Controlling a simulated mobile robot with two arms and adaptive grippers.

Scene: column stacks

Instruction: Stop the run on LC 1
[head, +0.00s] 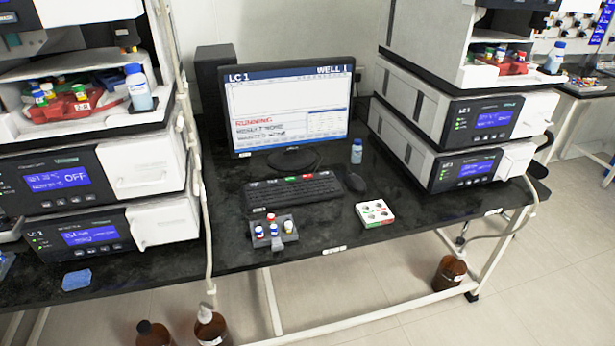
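A monitor (290,105) stands at the back of the middle bench. Its header reads "LC 1" on the left and "WELL 1" on the right. Red text on the screen reads "RUNNING", with smaller dark lines below that I cannot read surely. A black keyboard (291,191) lies in front of it, with a few red and green marked keys along its far edge. Their labels are too small to read. Neither of my grippers is in view.
Instrument stacks flank the monitor, one at left (165,226) and one at right (408,112). A grey vial rack (283,238) and a white tray (374,213) sit before the keyboard. A small bottle (356,152) stands beside the monitor. Brown bottles (449,273) stand on the floor.

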